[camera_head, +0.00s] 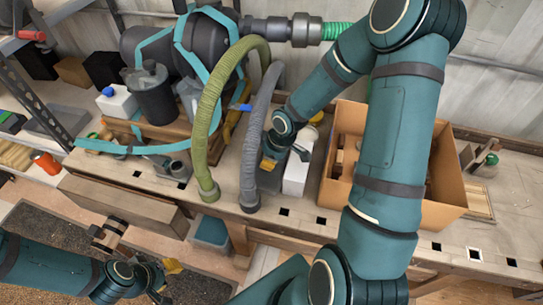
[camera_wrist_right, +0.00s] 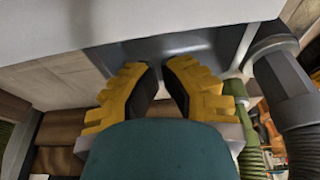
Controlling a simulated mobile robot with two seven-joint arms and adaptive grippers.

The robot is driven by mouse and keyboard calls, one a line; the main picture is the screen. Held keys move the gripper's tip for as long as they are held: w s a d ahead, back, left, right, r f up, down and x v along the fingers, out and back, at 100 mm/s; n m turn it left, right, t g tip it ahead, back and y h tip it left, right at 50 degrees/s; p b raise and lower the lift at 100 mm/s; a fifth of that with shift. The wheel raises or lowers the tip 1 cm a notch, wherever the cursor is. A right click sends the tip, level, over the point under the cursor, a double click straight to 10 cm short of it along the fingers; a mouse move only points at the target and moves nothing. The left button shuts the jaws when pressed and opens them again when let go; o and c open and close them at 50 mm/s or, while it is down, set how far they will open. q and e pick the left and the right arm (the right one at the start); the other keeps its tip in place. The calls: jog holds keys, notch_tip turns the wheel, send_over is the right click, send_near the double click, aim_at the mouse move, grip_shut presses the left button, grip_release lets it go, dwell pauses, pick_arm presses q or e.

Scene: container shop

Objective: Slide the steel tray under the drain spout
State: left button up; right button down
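A dark grey metal piece, which looks like the steel tray (camera_head: 268,182), sits on the bench between a grey hose and a white box. In the right wrist view, the grey tray (camera_wrist_right: 205,42) lies just past the fingertips, partly under a pale surface. My right gripper (camera_head: 270,162) is low over it, yellow fingers pointing at it. In the wrist view the right fingertips (camera_wrist_right: 158,66) are apart with a narrow gap; contact is unclear. My left gripper (camera_head: 168,280) is at the lower left, away from the bench; its opening is unclear. I cannot clearly identify the drain spout.
A green hose (camera_head: 211,115) and a grey hose (camera_head: 252,150) hang left of my right gripper. A white box (camera_head: 297,170) stands close on its right, then a cardboard box (camera_head: 452,175). A dark drum (camera_head: 205,48) with teal straps is behind. Bare bench shows at far right.

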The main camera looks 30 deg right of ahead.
aim_at(250, 169)
jog(key=shift+b+x, duration=0.55)
jog(key=shift+x, duration=1.4)
jog(key=shift+w, duration=0.1)
jog(key=w+a+b, duration=0.1)
jog(key=w+a, duration=0.1)
jog(key=w, duration=0.1)
jog(key=shift+a, duration=0.3)
jog(key=shift+r, duration=0.15)
